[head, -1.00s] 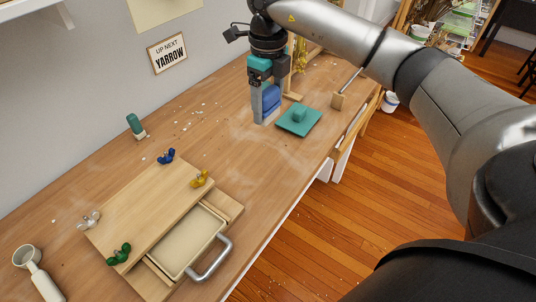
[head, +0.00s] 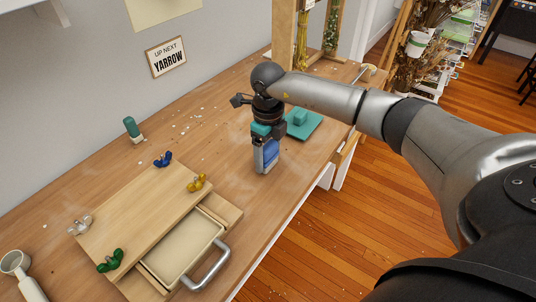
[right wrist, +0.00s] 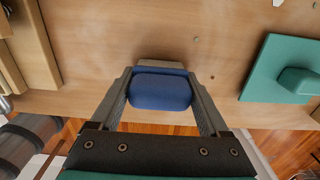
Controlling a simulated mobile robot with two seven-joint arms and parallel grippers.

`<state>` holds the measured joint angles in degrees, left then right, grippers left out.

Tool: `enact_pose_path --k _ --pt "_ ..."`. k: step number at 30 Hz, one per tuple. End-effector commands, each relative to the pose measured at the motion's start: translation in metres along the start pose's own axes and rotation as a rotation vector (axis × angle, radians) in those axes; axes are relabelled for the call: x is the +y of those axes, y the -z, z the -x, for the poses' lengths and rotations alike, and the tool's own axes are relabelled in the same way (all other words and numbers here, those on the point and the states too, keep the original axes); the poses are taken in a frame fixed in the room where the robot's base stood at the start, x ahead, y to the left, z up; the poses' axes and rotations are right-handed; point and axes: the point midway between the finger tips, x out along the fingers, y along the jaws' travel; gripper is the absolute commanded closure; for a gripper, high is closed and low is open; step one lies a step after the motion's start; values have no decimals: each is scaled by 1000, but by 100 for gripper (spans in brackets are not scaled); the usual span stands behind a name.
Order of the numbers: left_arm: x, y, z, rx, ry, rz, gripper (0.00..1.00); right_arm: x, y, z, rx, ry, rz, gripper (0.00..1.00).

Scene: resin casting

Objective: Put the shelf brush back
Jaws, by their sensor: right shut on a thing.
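My right gripper (head: 266,160) is shut on a blue-handled brush (right wrist: 160,91) with a pale lower edge. The fingers clasp the brush from both sides in the right wrist view. It is upright over the bench, near the front edge; I cannot tell whether it touches the wood. A second brush-like thing, with a teal handle (head: 130,126) and a pale foot, stands by the wall at the left. My left gripper is not in view.
A wooden press (head: 130,215) with coloured wing nuts and an open drawer (head: 180,252) lies left of the gripper. A teal block on a plate (head: 304,126) lies beyond it. A white tool (head: 22,270) is at lower left. Crumbs litter the bench (head: 90,175).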

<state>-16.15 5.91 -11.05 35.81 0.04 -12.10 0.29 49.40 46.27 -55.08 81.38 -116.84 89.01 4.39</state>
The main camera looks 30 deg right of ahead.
Motion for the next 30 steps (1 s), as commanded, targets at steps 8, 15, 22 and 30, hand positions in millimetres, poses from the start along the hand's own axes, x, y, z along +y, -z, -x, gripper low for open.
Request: enact_pose_path --k 8,15,22,30 --pt "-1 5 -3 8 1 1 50 0 0 -2 -2 0 0 73" --pt "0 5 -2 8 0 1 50 0 0 -2 -1 0 0 0" --pt "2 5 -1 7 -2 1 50 0 0 0 -2 0 0 0" --pt "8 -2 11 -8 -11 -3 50 -1 -2 42 -7 2 0 0"
